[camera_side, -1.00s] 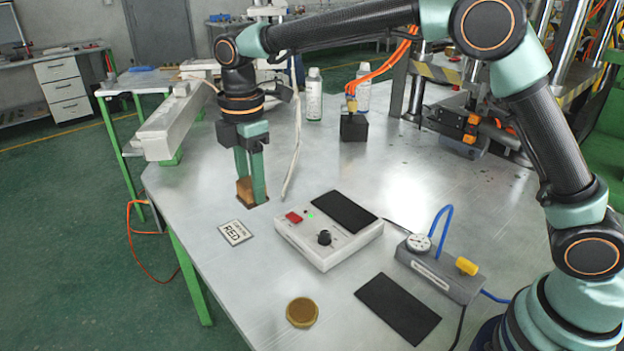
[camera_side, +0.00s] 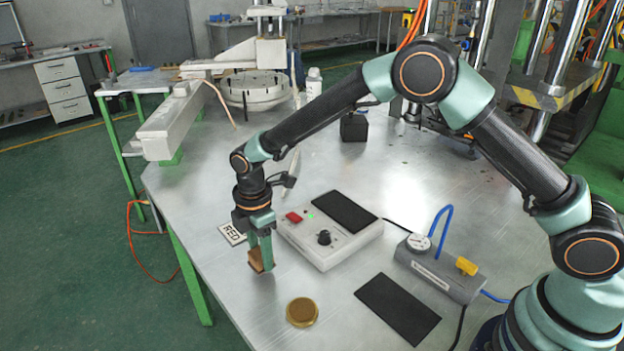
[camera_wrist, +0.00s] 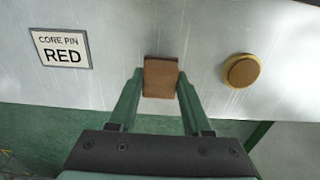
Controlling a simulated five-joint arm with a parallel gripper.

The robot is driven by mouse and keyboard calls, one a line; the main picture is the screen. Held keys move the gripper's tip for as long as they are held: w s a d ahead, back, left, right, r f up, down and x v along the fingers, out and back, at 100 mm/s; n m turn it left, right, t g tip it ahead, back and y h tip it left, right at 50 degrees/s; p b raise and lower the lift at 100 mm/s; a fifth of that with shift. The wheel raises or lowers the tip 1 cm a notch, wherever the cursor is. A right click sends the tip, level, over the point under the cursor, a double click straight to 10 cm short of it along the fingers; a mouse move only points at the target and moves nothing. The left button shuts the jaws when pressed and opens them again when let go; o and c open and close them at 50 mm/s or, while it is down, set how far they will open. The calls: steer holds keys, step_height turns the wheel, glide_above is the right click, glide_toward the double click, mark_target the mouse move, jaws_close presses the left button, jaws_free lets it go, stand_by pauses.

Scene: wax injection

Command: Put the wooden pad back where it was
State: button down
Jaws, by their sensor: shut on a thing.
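The wooden pad (camera_side: 256,261) is a small brown block held between the fingertips of my gripper (camera_side: 262,258). It also shows in the wrist view (camera_wrist: 160,78), with a green finger on each side of it; my gripper (camera_wrist: 160,90) is shut on it. In the side view the pad is slightly tilted, close above the table near its front left edge. I cannot tell whether it touches the table.
A "CORE PIN RED" card (camera_wrist: 61,49) lies left of the pad, partly behind my gripper in the side view. A round brass disc (camera_side: 302,312) is to the right. A white control box (camera_side: 328,231) stands behind. A black mat (camera_side: 398,308) and grey gauge block (camera_side: 440,272) lie further right.

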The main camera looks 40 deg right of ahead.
steer(key=shift+f, duration=0.9)
steer(key=shift+f, duration=0.15)
steer(key=shift+c, duration=1.7)
jaws_free()
